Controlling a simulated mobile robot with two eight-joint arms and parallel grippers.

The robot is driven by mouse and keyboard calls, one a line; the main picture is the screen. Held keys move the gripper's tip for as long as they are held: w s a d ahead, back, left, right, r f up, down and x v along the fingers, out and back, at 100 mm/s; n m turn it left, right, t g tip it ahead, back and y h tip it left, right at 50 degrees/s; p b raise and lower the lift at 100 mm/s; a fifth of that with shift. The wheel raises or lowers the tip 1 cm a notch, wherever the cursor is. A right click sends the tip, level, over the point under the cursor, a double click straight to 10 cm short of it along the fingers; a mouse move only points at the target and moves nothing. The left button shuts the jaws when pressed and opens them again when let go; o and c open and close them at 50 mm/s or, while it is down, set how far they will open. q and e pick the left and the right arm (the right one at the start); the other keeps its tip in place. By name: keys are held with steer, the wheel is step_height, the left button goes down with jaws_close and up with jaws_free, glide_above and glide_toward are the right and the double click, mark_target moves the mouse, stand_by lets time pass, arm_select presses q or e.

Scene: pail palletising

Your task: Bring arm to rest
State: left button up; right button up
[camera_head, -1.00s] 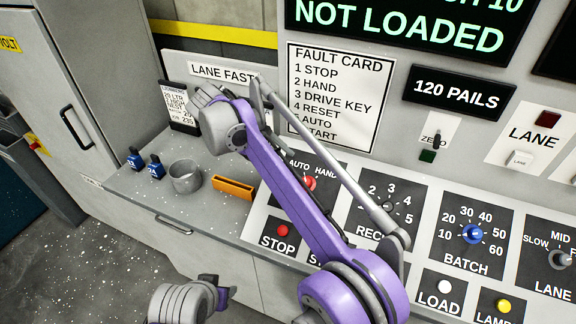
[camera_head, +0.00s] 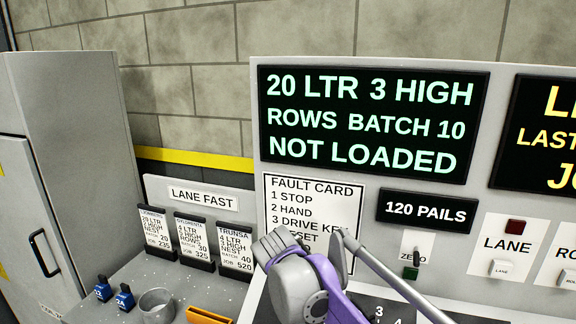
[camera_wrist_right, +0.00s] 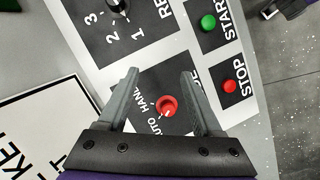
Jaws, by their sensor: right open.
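My right arm (camera_head: 300,285) rises in front of the control panel in the head view, and its gripper is not visible there. In the right wrist view my right gripper (camera_wrist_right: 159,74) is open and empty. Its two fingers point over the panel, with the red AUTO/HAND knob (camera_wrist_right: 167,106) seen between them. I cannot tell how far the fingers are from the panel. My left gripper is out of view.
The green START button (camera_wrist_right: 208,22) and red STOP button (camera_wrist_right: 229,87) lie beside the knob. The display (camera_head: 370,122) reads NOT LOADED. A fault card (camera_head: 300,200) is partly covered by my arm. A grey cup (camera_head: 157,305), an orange holder (camera_head: 208,315) and job cards (camera_head: 194,238) are at left.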

steer(key=s+d+f+m+t+y, duration=0.1)
steer(key=s+d+f+m, duration=0.1)
steer(key=s+d+f, duration=0.2)
steer(key=s+d+f+m+t+y, duration=0.1)
steer(key=s+d+f+m, duration=0.2)
steer(key=s, duration=0.7)
steer(key=s+d+f+m+t+y, duration=0.1)
steer(key=s+d+f+m+y, duration=0.1)
steer(key=s+d+f, duration=0.3)
step_height(320, 180, down, 2)
steer(key=shift+s+f+m, duration=0.2)
steer(key=shift+s+m, duration=0.1)
steer(key=shift+s, duration=0.65)
